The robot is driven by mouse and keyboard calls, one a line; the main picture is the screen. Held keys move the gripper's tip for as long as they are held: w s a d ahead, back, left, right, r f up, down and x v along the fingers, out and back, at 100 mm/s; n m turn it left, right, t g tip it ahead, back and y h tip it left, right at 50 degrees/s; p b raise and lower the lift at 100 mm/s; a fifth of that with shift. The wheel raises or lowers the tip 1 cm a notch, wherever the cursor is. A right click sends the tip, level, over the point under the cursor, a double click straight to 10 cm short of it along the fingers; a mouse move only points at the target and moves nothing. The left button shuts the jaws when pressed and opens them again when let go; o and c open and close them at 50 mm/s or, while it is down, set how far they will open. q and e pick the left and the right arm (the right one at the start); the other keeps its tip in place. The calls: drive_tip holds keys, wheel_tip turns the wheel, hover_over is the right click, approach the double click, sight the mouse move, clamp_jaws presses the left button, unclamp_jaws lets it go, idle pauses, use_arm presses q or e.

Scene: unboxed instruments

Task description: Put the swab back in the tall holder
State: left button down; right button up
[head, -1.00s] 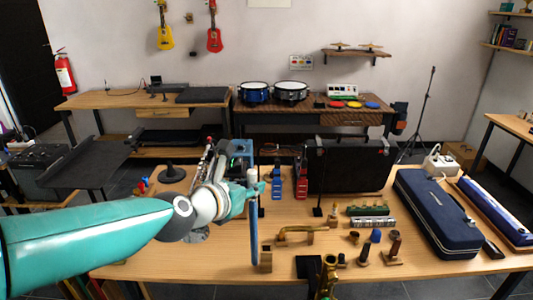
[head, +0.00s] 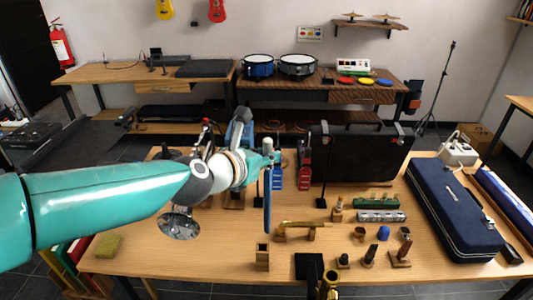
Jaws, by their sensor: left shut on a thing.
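My left gripper (head: 265,160) is shut on the swab, a long blue rod (head: 267,205) that hangs nearly upright below the fingers. The tall holder (head: 262,258) is a small upright wooden block with a dark opening in its top, near the front of the table. The swab's lower end shows just above the holder in the picture, slightly right of its opening, with a small gap between them. How far apart they are in depth, I cannot tell. My right gripper is not in view.
Several small corks and mouthpieces, a black square (head: 308,266) and a blue case (head: 455,215) lie farther right.

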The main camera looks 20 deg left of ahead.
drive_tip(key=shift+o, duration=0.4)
use_arm(q)
drive_tip(key=f+b, duration=0.3)
drive_tip(key=a+f+b, duration=0.1)
drive_tip(key=f, duration=0.1)
drive_tip(key=shift+s+b, duration=0.25)
drive_tip(key=shift+b, duration=0.15)
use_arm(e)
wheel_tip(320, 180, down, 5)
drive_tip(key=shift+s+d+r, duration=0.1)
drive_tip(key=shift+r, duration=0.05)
use_arm(q)
drive_tip(key=shift+s, duration=0.3)
drive_tip(key=shift+a+f+b, duration=0.1)
drive_tip(key=shift+f+b, duration=0.45)
drive_tip(key=shift+b, duration=0.35)
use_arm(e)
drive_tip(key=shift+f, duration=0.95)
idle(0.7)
